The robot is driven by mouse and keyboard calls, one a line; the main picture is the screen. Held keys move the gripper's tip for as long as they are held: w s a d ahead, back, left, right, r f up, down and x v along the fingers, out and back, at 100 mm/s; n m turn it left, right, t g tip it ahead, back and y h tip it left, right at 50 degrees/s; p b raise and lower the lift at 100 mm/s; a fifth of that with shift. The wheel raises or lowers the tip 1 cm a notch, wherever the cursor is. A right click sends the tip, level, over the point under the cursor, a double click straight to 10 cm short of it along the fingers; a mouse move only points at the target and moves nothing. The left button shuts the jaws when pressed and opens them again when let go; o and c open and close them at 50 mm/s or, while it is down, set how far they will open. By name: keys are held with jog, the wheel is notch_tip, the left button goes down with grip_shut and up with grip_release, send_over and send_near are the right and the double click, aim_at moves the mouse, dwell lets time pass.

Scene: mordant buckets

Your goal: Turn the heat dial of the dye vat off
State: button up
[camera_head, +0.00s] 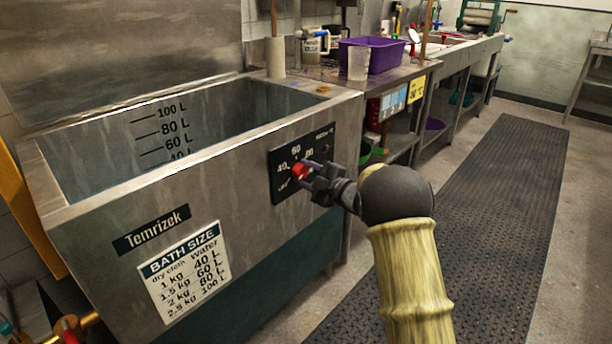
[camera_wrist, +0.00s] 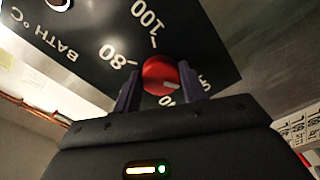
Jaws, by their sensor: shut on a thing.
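The dye vat (camera_head: 225,160) is a large grey metal tub with a dark control panel (camera_head: 283,155) on its front, near the right end. The red heat dial (camera_head: 298,171) is on this panel, among temperature numbers that include 40, 60 and 80. My gripper (camera_head: 305,171) is shut on the dial, reaching it from the right. In the wrist view, the dial (camera_wrist: 160,74) sits between the two purple fingers, and its white pointer line faces lower right. The 80 and 100 marks are readable there; the fingers and gripper body hide other marks.
A bath size chart (camera_head: 185,271) is on the vat's front. A dark rubber mat (camera_head: 490,190) covers the floor at right, clear of objects.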

jog(key=shift+f, duration=0.25)
jog(key=o, duration=1)
jog(key=shift+c, duration=0.2)
jog(key=shift+r, duration=0.15)
jog(key=p+v, duration=0.3)
jog(key=v, duration=1.4)
jog(key=shift+d, duration=0.2)
jog(key=shift+s, duration=0.1)
